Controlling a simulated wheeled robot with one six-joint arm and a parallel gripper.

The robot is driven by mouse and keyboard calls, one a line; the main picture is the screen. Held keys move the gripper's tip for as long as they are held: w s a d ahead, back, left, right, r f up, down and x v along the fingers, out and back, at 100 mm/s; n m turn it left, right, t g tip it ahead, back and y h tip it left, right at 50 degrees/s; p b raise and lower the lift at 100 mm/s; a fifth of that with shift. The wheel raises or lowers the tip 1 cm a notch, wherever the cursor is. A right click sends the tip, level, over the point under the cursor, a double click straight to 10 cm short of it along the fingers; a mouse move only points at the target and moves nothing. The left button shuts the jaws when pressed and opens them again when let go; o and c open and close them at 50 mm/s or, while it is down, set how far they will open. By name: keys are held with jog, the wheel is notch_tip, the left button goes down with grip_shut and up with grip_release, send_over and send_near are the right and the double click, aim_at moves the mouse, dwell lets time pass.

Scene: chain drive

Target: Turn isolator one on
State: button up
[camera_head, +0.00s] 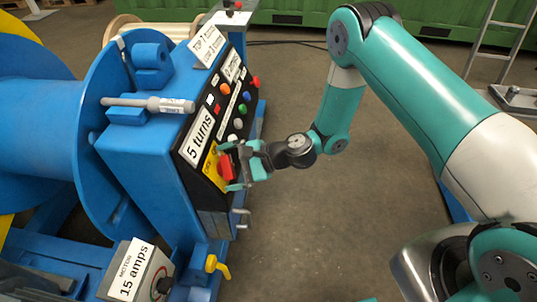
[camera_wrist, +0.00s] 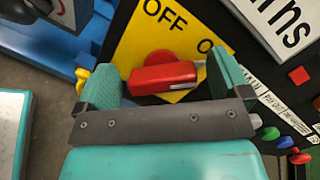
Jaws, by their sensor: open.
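The isolator is a red handle (camera_wrist: 163,77) on a round red base, mounted on a yellow plate (camera_wrist: 178,38). "OFF" and the start of a second word beginning with "O" are printed above it. The handle lies nearly level in the wrist view; which mark it points to I cannot tell. My gripper (camera_wrist: 162,64) is open, with one finger beyond each end of the handle. The right finger hides part of the plate. In the head view the red handle (camera_head: 226,165) sits low on the black panel, with my gripper (camera_head: 238,172) right at it.
A yellow lever (camera_head: 217,266) and a "MOTOR 15 amps" box (camera_head: 136,270) stand below. A grey rod-like tool (camera_head: 150,103) is on the blue housing.

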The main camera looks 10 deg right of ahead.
jog(key=v, duration=1.7)
jog(key=shift+d, duration=0.2)
jog(key=s+r+n+g+h+p, duration=0.1)
jog(key=s+r+n+h+p, duration=0.2)
jog(key=s+r+n, duration=0.3)
jog(key=s+a+r+n+g+h+p, duration=0.1)
jog(key=s+r+n+h+p, duration=0.2)
jog(key=r, duration=1.2)
jog(key=s+a+r+n+g+h+p, duration=0.1)
jog(key=s+r+n+h+p, duration=0.2)
jog(key=s+r+n, duration=0.6)
jog(key=shift+s+r+n+h+p, duration=0.3)
jog(key=shift+r+n+p, duration=0.3)
jog(key=shift+r+n, duration=0.15)
